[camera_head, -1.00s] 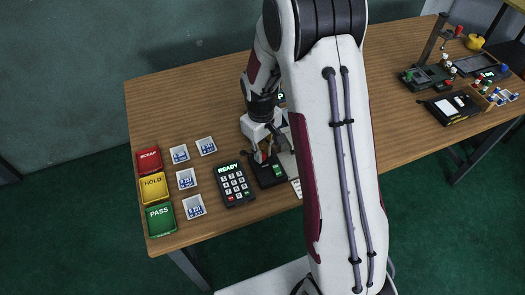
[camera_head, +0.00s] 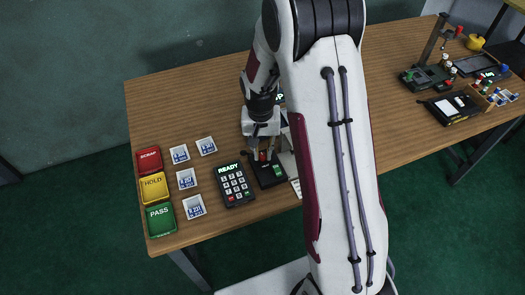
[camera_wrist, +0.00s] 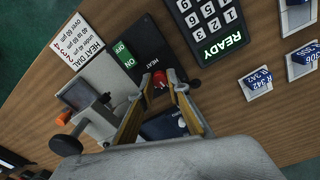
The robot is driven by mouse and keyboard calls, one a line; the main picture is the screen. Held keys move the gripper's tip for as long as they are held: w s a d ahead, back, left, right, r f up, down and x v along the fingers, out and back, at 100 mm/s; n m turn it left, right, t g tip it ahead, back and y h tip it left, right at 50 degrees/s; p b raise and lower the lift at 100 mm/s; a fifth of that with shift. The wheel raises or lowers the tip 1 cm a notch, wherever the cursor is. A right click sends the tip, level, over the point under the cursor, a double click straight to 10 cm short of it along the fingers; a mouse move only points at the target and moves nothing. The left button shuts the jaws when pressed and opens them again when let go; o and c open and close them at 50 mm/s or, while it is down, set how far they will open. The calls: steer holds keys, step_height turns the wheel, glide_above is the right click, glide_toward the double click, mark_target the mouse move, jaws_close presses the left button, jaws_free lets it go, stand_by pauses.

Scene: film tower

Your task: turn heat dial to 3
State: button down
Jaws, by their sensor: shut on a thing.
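The heat dial is a small red knob (camera_wrist: 159,76) on a black control box (camera_head: 271,175). The box is marked HEAT and has a green ON switch (camera_wrist: 123,55). My gripper (camera_wrist: 162,80) is shut on the red dial, with a finger on each side of it. In the head view my gripper (camera_head: 264,154) comes down on the dial from behind. The dial's setting cannot be read, as the fingers cover much of it. A white HEAT DIAL card (camera_wrist: 82,42) lists settings 2, 3 and 4 against film thickness in um.
A keypad reading READY (camera_head: 234,185) stands close left of the box. Several blue labelled pieces (camera_head: 186,179) and red, yellow (camera_head: 154,188) and green trays lie further left. A grey device with an orange knob (camera_wrist: 63,117) is beside the box. My arm hides the table's middle.

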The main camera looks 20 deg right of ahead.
mark_target(261, 155)
steer(key=shift+m, duration=0.5)
steer(key=c, duration=1.9)
jaws_free()
steer(key=shift+r, duration=0.15)
steer(key=shift+a+r, duration=0.15)
steer(key=shift+r, duration=5.75)
